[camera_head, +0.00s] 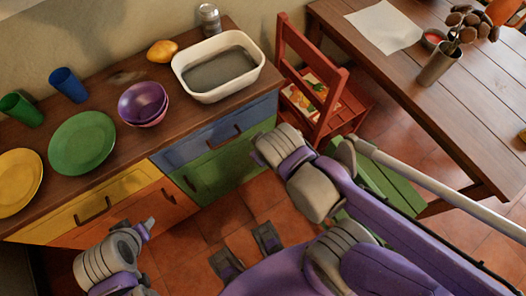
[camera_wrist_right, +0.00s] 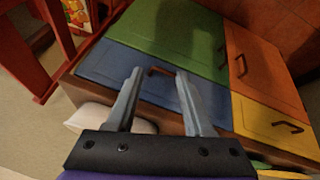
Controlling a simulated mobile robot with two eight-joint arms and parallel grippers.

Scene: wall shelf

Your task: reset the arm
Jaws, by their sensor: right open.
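My right gripper (camera_wrist_right: 160,74) is open and empty in the right wrist view, its two grey fingers spread apart. It is in front of the cabinet, with the blue drawer (camera_wrist_right: 108,70) behind the fingers. In the head view my right arm comes in from the right and its grey wrist end is near the green cabinet door (camera_head: 222,165); its fingers cannot be made out there. My left arm shows at the lower left in the head view, in front of the orange drawer (camera_head: 138,212). Its jaws cannot be made out clearly.
The wooden counter (camera_head: 95,105) holds a white basin (camera_head: 188,80), purple bowl (camera_head: 140,100), green plate (camera_head: 82,143), yellow plate (camera_head: 18,182), cups, a yellow fruit (camera_head: 161,51) and a can (camera_head: 209,19). A red chair (camera_head: 318,95) and wooden table (camera_head: 440,90) stand right. Tiled floor lies between.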

